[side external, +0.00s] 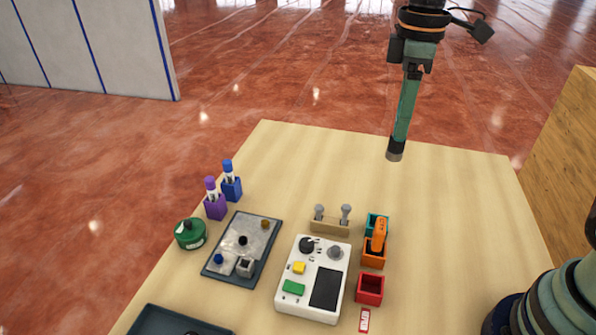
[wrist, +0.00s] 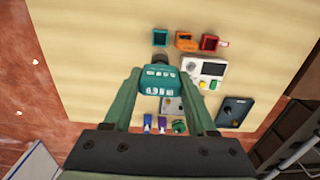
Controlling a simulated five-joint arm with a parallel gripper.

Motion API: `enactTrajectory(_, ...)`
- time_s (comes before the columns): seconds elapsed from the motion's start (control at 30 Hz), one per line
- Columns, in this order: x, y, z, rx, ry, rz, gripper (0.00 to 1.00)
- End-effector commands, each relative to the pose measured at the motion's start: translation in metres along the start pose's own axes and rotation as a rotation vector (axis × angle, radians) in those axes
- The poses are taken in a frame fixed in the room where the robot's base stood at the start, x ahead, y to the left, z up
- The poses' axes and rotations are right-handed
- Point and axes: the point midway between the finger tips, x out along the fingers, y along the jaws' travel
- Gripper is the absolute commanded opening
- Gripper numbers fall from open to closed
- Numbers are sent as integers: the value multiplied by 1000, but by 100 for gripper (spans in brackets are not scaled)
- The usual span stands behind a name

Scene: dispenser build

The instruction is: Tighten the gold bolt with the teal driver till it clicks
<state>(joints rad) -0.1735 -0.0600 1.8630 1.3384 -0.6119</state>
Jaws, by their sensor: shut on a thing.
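My gripper (side external: 397,140) hangs high above the back right of the table in the side view, pointing down. In the wrist view my gripper (wrist: 158,85) is shut on the teal driver (wrist: 158,80), whose teal top with pale markings sits between the green fingers. In the side view fingers and driver overlap, with a dark, grey-ended tip lowest. The gold bolt (side external: 264,223) stands at the far right corner of the grey plate (side external: 228,256), well left of and below my gripper.
An orange driver (side external: 379,235) stands in its orange holder. A red holder (side external: 370,289), a white control box (side external: 313,278), a small two-post stand (side external: 331,226), a green canister (side external: 190,233) and purple and blue pens (side external: 229,178) stand around the plate. The table's back right is clear.

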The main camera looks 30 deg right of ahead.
Motion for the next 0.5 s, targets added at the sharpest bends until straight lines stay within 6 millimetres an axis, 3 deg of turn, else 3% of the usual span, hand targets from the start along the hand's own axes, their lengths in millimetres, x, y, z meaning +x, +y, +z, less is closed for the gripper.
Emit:
enactTrajectory(0.27,2,1,-9,-1,-1,-1,0)
enactTrajectory(0.37,5,2,-27,-4,-2,-1,0)
enactTrajectory(0.5,16,2,-65,-5,-3,-2,0)
